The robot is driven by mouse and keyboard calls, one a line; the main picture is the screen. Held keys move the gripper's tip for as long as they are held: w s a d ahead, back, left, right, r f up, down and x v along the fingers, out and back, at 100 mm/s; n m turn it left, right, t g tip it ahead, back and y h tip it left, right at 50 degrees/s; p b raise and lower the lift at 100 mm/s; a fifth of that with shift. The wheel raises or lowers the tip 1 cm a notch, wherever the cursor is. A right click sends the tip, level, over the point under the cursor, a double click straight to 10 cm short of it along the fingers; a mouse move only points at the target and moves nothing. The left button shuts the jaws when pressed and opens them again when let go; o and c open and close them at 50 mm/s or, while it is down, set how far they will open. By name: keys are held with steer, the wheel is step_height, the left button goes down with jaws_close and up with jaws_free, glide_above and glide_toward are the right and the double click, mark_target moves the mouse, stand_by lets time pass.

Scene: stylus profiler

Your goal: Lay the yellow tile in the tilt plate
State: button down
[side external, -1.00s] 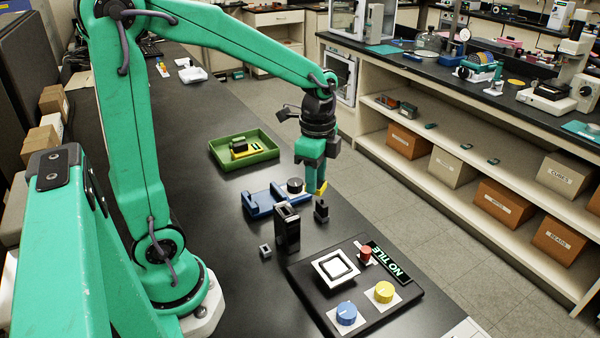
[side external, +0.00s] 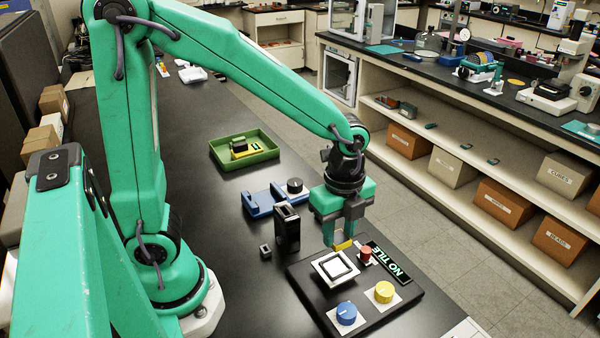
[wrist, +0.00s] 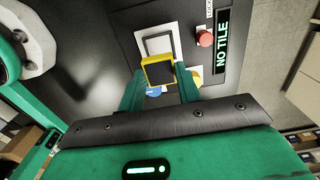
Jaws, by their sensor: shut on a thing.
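My gripper (side external: 341,238) is shut on the yellow tile (side external: 342,245), which hangs low between the fingertips. In the wrist view the tile (wrist: 157,71) shows a yellow rim around a dark middle. The tilt plate (side external: 336,268) is a white square frame with a dark ring and pale centre on a black panel. In the side view the tile is just beyond the plate's far edge and looks held above the panel. In the wrist view the tile overlaps one edge of the plate (wrist: 150,37); the exact height gap is not clear.
The black panel (side external: 375,323) also bears a red button (side external: 365,252) close to the gripper, a lit "NO TILE" sign (side external: 390,263), a blue knob (side external: 346,314) and a yellow knob (side external: 384,292). A tall black holder (side external: 287,232), a blue fixture (side external: 262,204) and a green tray (side external: 262,155) stand behind.

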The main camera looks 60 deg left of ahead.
steer(key=shift+f, duration=0.45)
steer(key=shift+f, duration=0.1)
glide_above(335, 267)
steer(key=shift+f, duration=2.35)
steer(key=shift+f, duration=0.8)
steer(key=c, duration=0.9)
jaws_free()
steer(key=shift+c, duration=0.5)
steer(key=shift+r, duration=3.5)
